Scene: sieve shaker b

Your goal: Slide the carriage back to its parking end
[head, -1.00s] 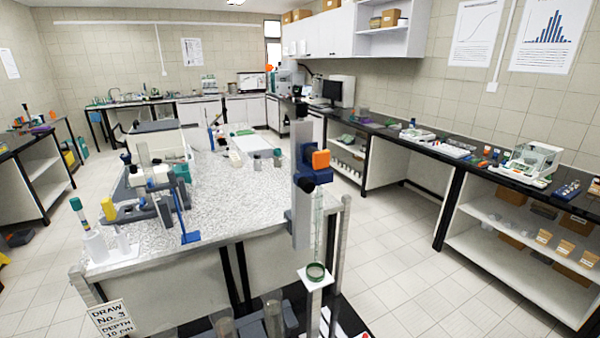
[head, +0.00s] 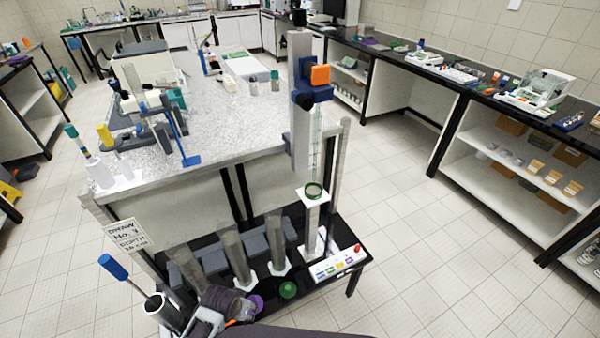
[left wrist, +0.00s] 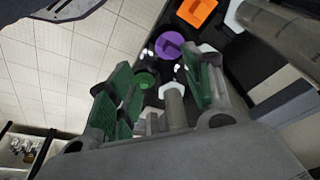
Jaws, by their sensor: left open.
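The blue carriage (head: 306,95) with an orange block (head: 320,75) sits on a tall grey rail (head: 300,135) at the table's right corner. My left gripper (head: 236,308) is low at the bottom, beside a purple disc (head: 256,304), well below and left of the carriage. In the left wrist view its green-padded fingers (left wrist: 160,95) are apart and nothing is clearly held. The carriage is not recognisable in that view. My right gripper is not in view.
A dark low shelf (head: 345,270) holds several grey-clear cylinders (head: 235,258), a green disc (head: 288,289) and a white button panel (head: 338,263). A blue-handled tool (head: 113,267) stands at the left. The speckled bench (head: 235,125) is behind. Floor to the right is free.

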